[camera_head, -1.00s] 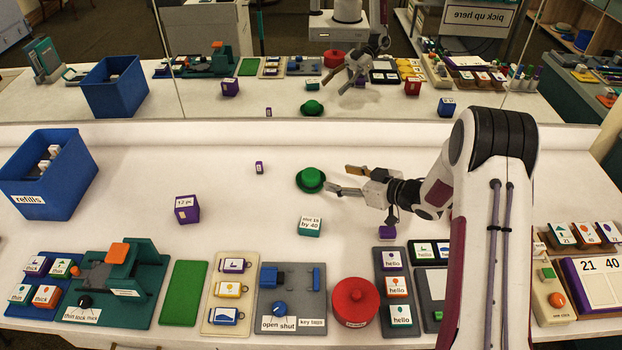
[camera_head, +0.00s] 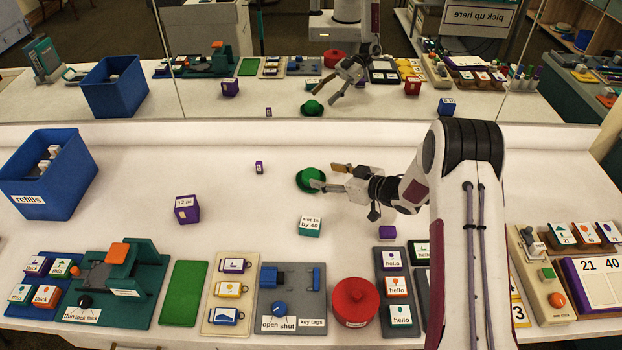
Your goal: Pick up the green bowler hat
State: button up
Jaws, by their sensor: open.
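The green bowler hat (camera_head: 309,178) sits brim down on the white table, near the middle. My gripper (camera_head: 328,177) is open and comes at the hat from the right. The near finger overlaps the hat's right side in the picture, and the far finger lies just beyond and to the right of it. I cannot tell whether a finger touches the hat. The back mirror also shows the hat and the gripper close together.
A teal block (camera_head: 309,226) stands just in front of the hat. A purple block (camera_head: 187,209) and a small purple piece (camera_head: 259,168) stand to the left. A blue refills bin (camera_head: 45,178) is far left. Trays and a red lidded pot (camera_head: 355,302) line the front edge.

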aim_at(313, 173)
jog(key=shift+w+a+f, duration=0.25)
jog(key=shift+w+a, duration=0.15)
jog(key=shift+a, duration=0.05)
jog(key=shift+s+a+x, duration=0.15)
jog(key=shift+x, duration=0.75)
jog(key=shift+s+a+x, duration=0.15)
jog(key=shift+x, duration=0.8)
jog(key=shift+w+a+f, duration=0.2)
jog(key=shift+w+a, duration=0.25)
jog(key=shift+w, duration=0.05)
jog(key=c, duration=0.9)
